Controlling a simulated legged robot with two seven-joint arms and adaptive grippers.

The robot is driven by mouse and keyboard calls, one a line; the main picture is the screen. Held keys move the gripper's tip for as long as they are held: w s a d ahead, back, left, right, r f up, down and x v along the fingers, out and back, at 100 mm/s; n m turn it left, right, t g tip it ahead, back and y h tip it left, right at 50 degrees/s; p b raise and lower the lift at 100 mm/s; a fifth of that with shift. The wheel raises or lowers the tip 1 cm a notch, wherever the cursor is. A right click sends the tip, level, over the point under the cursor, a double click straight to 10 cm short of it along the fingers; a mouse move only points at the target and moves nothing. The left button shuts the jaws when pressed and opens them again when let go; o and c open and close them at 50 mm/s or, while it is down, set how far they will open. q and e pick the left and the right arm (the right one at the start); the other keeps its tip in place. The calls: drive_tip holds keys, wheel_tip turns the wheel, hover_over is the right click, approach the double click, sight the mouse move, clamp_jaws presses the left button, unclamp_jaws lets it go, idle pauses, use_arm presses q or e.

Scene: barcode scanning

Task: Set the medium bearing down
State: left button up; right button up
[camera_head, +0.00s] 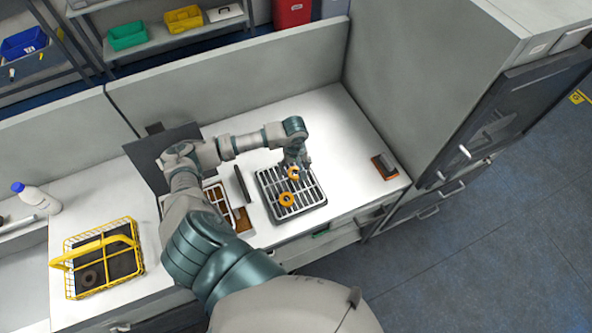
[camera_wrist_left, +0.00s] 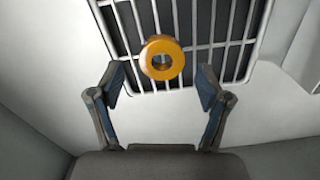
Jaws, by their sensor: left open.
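Two orange bearing rings are on the grey slatted rack (camera_head: 318,196) in the head view. One ring (camera_head: 293,173) is at the rack's far side, right by my left gripper (camera_head: 297,163). The other ring (camera_head: 286,199) lies nearer the middle. In the left wrist view, my left gripper (camera_wrist_left: 161,90) is open, its two fingers apart. One orange ring (camera_wrist_left: 162,58) shows on the slats ahead of and between the fingertips, apart from both. I cannot tell which ring is the medium one. My right gripper is not in view.
A yellow wire basket (camera_head: 133,228) with dark rings stands at the left, near a white bottle (camera_head: 40,199). A dark upright panel (camera_head: 150,158) and a brown slotted tray (camera_head: 243,221) are behind my arm. An orange-black device (camera_head: 384,166) lies right; the counter around it is clear.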

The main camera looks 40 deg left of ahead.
sight(295, 171)
use_arm(q)
wheel_tip(295, 171, up, 10)
drive_tip(key=b, duration=0.1)
drive_tip(key=shift+f+b, duration=0.15)
drive_tip(key=shift+b, duration=0.25)
drive_tip(key=shift+a, duration=0.1)
